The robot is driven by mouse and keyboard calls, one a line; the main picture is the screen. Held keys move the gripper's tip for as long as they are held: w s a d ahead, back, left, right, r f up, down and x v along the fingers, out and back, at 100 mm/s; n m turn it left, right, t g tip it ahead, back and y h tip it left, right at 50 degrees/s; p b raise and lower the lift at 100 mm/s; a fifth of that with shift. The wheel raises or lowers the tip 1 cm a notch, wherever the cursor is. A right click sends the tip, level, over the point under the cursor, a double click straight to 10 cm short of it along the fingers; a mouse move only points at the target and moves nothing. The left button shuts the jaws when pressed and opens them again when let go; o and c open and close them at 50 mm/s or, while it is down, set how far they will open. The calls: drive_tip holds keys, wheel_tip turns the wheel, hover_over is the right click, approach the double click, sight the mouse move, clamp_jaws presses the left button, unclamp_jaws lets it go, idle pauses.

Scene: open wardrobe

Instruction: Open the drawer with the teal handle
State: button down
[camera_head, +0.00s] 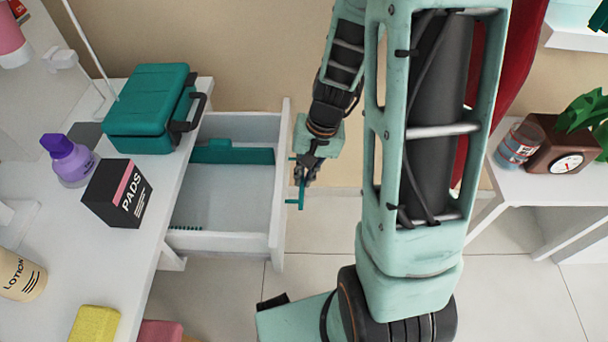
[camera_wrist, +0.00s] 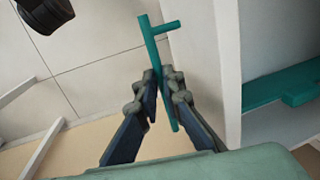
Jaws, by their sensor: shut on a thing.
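The white drawer (camera_head: 278,200) is pulled well out from the white table, and its inside shows in the head view. The teal handle (camera_head: 292,203) is a thin bar on the drawer's front face. My gripper (camera_head: 300,175) is at that front, with its fingers around the handle. In the wrist view my gripper (camera_wrist: 163,85) is shut on the teal handle (camera_wrist: 148,38), with one finger on each side of the bar. The drawer front (camera_wrist: 228,75) stands just right of the fingers there. Part of the handle is hidden by the fingers.
A teal case (camera_head: 146,100), a black pads box (camera_head: 115,195) and a purple bottle (camera_head: 70,163) stand on the white tabletop (camera_head: 120,260). A teal item (camera_head: 230,152) lies inside the drawer. A white shelf (camera_head: 520,180) with a clock is at right. Tiled floor is clear below the drawer.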

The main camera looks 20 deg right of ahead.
drive_tip(key=s+d+b, duration=0.2)
drive_tip(key=d, duration=0.5)
drive_tip(key=shift+s, duration=0.1)
drive_tip(key=c, duration=2)
unclamp_jaws()
drive_tip(key=shift+c, duration=0.2)
drive_tip(key=shift+r, duration=0.1)
wheel_tip(320, 180, up, 12)
drive_tip(key=d, duration=0.2)
drive_tip(key=shift+s+f, duration=0.2)
drive_tip(key=shift+s, duration=0.15)
